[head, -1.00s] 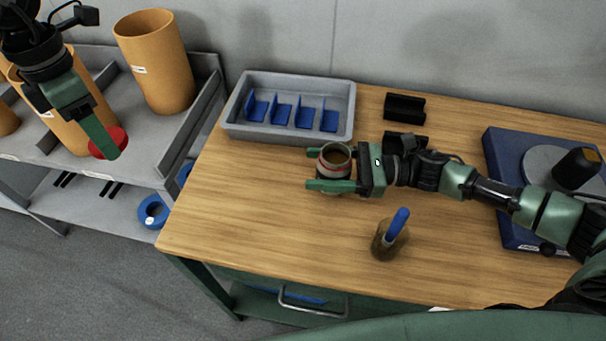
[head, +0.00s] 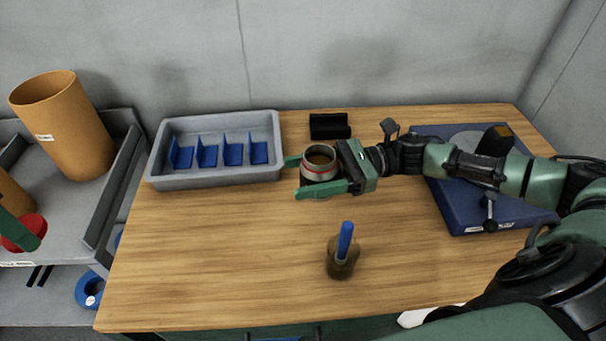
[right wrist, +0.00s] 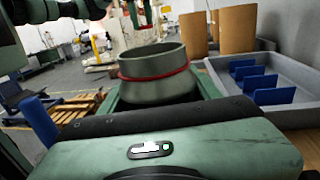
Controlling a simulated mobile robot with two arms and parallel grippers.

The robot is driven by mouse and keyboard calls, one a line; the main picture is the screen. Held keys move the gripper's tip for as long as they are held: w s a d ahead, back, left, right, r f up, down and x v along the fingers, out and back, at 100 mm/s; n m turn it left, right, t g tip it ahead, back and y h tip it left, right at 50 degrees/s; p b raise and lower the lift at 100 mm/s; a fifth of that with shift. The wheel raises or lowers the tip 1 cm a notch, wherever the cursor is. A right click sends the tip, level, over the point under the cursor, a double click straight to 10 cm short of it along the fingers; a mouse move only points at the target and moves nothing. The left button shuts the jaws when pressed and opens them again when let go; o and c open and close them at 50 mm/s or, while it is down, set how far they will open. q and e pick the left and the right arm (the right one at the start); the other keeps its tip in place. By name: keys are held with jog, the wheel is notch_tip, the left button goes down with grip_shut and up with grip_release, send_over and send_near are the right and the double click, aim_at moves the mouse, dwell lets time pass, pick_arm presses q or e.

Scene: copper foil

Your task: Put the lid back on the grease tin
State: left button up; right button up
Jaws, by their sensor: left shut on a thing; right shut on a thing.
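The grease tin (head: 319,172) is a grey open pot with a red band and brown contents. My right gripper (head: 320,177) is shut on it, one finger on each side, and holds it upright over the wooden table. In the right wrist view the tin (right wrist: 155,75) also sits between the fingers. The red round lid (head: 26,235) is at the left edge of the head view, over the grey shelf. My left gripper (head: 18,226) is shut on the lid; most of its arm is out of view. The tin's base is partly hidden by the gripper.
A grey tray (head: 160,179) with blue dividers is at the table's back left. A black block (head: 330,126) stands behind the tin. A pot with a blue-handled brush (head: 341,262) stands in front. A blue-based device (head: 470,218) is on the right. The table's front left is clear.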

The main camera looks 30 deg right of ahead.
grip_shut()
